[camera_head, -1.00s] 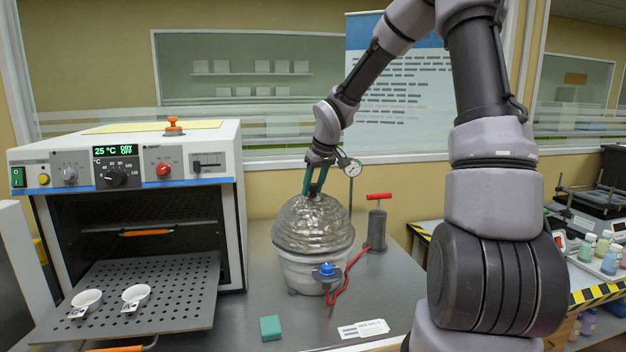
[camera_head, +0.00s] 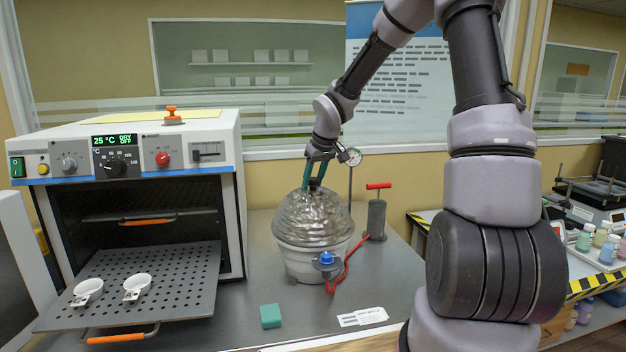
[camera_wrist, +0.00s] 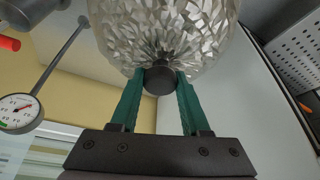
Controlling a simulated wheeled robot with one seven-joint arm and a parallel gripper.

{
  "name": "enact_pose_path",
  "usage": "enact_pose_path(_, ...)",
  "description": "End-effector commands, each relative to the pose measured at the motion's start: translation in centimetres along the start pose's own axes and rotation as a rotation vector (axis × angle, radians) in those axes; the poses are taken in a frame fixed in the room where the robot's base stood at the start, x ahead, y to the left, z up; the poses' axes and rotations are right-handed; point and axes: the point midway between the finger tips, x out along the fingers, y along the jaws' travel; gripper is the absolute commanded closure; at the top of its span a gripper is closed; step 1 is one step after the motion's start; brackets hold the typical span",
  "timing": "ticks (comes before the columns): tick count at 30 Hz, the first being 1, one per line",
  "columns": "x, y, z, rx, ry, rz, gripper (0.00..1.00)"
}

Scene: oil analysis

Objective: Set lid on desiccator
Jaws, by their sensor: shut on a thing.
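The lid (camera_head: 312,216) is a clear faceted dome with a dark knob. It sits over the rim of the white desiccator base (camera_head: 305,260) on the metal bench, and looks about level. I cannot tell whether it rests fully on the rim. My gripper (camera_head: 314,183) is above the dome, pointing down, its green fingers shut on the knob. In the wrist view the fingers pinch the dark knob (camera_wrist: 159,80) of the lid (camera_wrist: 165,30). The base is out of the wrist view.
A blue-knobbed valve (camera_head: 327,261) with a red hose leads to a hand pump (camera_head: 377,215). A gauge (camera_head: 350,156) stands behind. The open oven (camera_head: 140,180) with two white dishes on its tray is at left. A green block (camera_head: 270,316) lies in front.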

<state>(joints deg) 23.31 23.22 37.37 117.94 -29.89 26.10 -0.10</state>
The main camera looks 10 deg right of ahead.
Motion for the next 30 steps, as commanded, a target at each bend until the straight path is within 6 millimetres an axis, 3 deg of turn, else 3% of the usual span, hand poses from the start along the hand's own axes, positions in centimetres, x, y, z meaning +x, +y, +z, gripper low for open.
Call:
enact_pose_path(7,0.4,0.0,0.1,-0.001,0.002,0.001,1.00)
enact_pose_path(8,0.4,0.0,0.1,-0.001,0.002,0.001,0.50)
enact_pose_path(10,0.4,0.0,0.1,-0.001,0.002,0.001,0.23)
enact_pose_path(11,0.4,0.0,0.1,-0.001,0.002,0.001,0.19)
enact_pose_path(22,0.0,0.1,0.2,0.001,0.000,0.001,0.19)
enact_pose_path(30,-4.8,0.2,0.1,0.002,0.005,0.006,0.19)
